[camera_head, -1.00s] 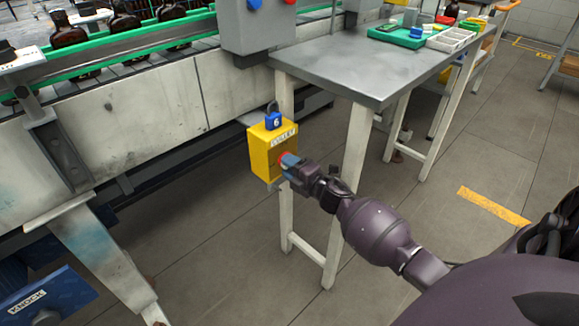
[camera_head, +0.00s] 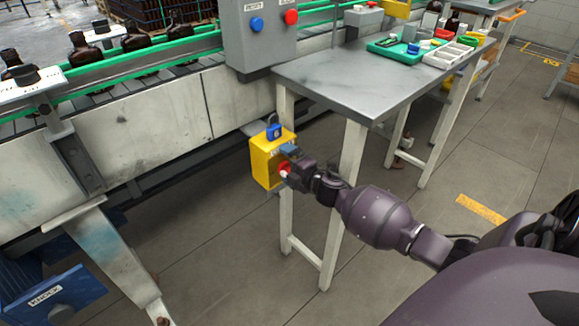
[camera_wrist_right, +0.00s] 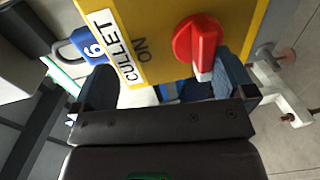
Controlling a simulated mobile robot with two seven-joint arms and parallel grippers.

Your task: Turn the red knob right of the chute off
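The red knob (camera_head: 284,168) is on the front of a yellow box (camera_head: 263,162) beside the near table leg. In the right wrist view the knob (camera_wrist_right: 196,40) shows large, its handle with a pale end pointing down in the picture. The box face (camera_wrist_right: 160,25) there reads CULLET and ON. My right gripper (camera_head: 291,161) is at the box front. In the wrist view the gripper (camera_wrist_right: 165,78) is open. One blue-padded finger is close beside the knob handle; contact cannot be told. The other finger is well to the left. My left gripper is not in view.
The grey table (camera_head: 350,75) overhangs to the right. The conveyor (camera_head: 150,120) with amber bottles (camera_head: 135,38) runs behind left. Floor in front of the box is open.

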